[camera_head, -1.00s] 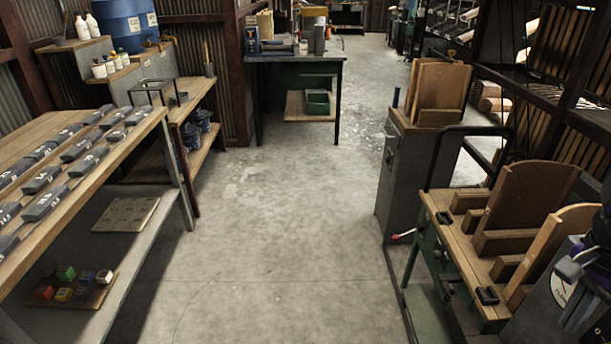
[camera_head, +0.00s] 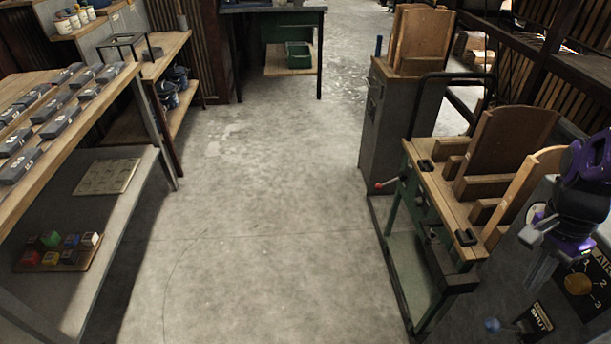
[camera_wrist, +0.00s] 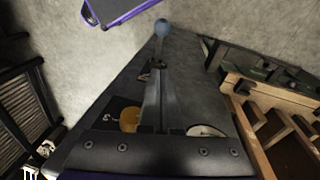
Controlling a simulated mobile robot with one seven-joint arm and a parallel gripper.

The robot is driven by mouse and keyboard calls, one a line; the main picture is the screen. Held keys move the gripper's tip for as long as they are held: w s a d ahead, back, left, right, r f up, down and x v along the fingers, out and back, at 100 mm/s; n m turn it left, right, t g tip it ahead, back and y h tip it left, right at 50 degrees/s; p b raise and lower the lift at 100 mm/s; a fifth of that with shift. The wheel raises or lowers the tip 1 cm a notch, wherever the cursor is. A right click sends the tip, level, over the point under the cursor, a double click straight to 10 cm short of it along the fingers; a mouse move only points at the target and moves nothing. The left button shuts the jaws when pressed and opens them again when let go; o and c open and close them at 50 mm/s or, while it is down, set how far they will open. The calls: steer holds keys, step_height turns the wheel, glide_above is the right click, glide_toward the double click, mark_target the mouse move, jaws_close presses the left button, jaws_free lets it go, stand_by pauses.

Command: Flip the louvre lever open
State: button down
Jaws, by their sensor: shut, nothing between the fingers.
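The lever with a blue ball knob (camera_head: 492,325) sticks out from a dark panel at the lower right of the head view, beside a small black sign that seems to read SHUT (camera_head: 540,318). In the wrist view the blue knob (camera_wrist: 161,28) stands just past my fingertips, near the top centre. My gripper (camera_head: 537,282) hangs pointing down at the right, its fingers together and empty, above the knob and to its right. It fills the middle of the wrist view (camera_wrist: 157,75). I cannot tell whether the fingers touch the lever.
A green-framed bench (camera_head: 432,205) with wooden boards and a red-tipped handle stands left of my arm. A grey cabinet (camera_head: 395,125) is behind it. At the left is a wooden rack (camera_head: 105,100) with grey blocks. The concrete floor between (camera_head: 265,230) is clear.

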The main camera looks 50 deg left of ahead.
steer(key=b, duration=0.1)
glide_above(506, 326)
steer(key=w+a, duration=0.1)
step_height(506, 326, down, 6)
steer(key=shift+s+a+f, duration=0.3)
steer(key=shift+s+f, duration=0.2)
steer(key=shift+s+a+f, duration=0.25)
steer(key=shift+s+f, duration=0.25)
